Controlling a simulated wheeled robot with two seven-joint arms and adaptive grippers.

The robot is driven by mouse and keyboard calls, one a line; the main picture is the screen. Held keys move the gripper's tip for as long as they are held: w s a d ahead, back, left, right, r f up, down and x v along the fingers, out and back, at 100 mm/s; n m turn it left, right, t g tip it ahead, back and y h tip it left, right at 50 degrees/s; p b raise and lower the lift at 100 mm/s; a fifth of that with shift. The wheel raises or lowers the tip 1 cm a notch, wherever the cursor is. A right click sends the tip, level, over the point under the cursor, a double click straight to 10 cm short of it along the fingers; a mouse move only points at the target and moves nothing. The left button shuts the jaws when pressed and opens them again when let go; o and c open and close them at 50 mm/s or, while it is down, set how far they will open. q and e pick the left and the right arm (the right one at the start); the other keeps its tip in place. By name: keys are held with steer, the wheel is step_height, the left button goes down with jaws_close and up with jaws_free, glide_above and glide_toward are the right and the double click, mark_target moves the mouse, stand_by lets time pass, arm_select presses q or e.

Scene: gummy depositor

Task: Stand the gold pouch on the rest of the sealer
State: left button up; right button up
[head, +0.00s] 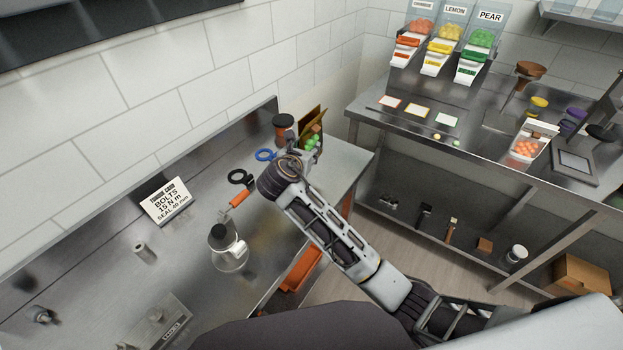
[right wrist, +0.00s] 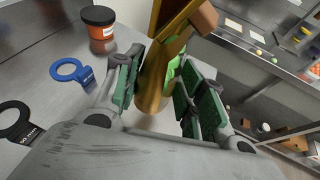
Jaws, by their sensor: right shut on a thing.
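The gold pouch (head: 313,117) is at the far end of the left steel counter. My right gripper (head: 308,143) is shut on it. In the right wrist view the gold pouch (right wrist: 157,82) stands between the green finger pads of the right gripper (right wrist: 165,88), with its top tilted away to the right. Its lower end is partly hidden by the gripper, so I cannot tell whether it touches the counter. A low grey metal device (head: 160,322) with a small label stands at the near left; it may be the sealer, but its rest is not clear. My left gripper is not in view.
A torque card (head: 165,203) stands near the wall. A brown block (right wrist: 203,18) shows by the pouch top.

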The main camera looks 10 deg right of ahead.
steer(key=shift+f, duration=0.1)
stand_by(0.3)
steer(key=shift+f, duration=3.05)
steer(key=shift+f, duration=0.1)
steer(key=shift+f, duration=1.8)
steer(key=o, duration=1)
steer(key=shift+f, duration=0.1)
steer(key=shift+s, duration=0.1)
steer(key=shift+v, duration=6)
